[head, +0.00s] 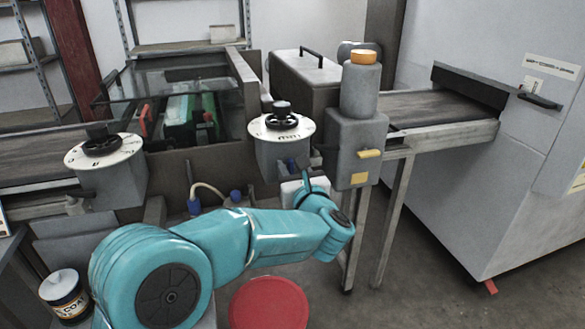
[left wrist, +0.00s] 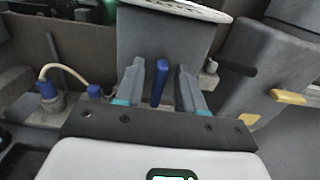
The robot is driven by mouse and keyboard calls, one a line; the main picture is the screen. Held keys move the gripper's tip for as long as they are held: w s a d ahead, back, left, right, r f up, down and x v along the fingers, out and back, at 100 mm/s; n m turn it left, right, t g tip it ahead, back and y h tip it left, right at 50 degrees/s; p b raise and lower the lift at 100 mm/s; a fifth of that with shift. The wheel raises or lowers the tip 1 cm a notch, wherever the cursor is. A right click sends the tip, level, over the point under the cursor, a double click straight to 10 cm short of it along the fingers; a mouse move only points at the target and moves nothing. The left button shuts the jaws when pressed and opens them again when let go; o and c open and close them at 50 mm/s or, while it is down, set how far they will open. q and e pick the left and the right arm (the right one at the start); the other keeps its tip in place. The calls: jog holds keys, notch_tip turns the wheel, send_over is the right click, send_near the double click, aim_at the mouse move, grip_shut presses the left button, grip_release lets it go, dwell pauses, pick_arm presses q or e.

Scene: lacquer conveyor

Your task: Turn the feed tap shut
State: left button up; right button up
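A blue lever (left wrist: 158,85), which looks like the feed tap's handle, stands upright in front of the grey housing under a white dial in the left wrist view. In the head view a small blue part (head: 291,166) shows at that place, partly hidden by my gripper. My left gripper (left wrist: 159,68) is open, with one finger on each side of the lever. A gap shows between the lever and each finger. In the head view my left gripper (head: 296,172) is small, below the right dial housing (head: 272,160). My right gripper is not in view.
A grey post with a yellow handle (head: 369,154) stands right of the gripper. Two blue fittings joined by a pale hose (head: 210,189) are at left. A second dial (head: 104,150) is further left. A red round lid (head: 268,303) and a can (head: 65,297) are in front.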

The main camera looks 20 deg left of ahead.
pick_arm(q)
grip_shut()
jog(key=shift+d+f+m+b, duration=0.1)
jog(key=shift+m+b, duration=0.4)
jog(key=shift+m, duration=0.1)
jog(key=m, duration=0.5)
jog(key=f+m, duration=0.1)
jog(key=m, duration=0.5)
jog(key=w+d+m, duration=0.1)
jog(key=m, duration=0.4)
jog(key=shift+d+f+m, duration=0.1)
jog(key=shift+f+m, duration=0.05)
jog(key=shift+m, duration=0.25)
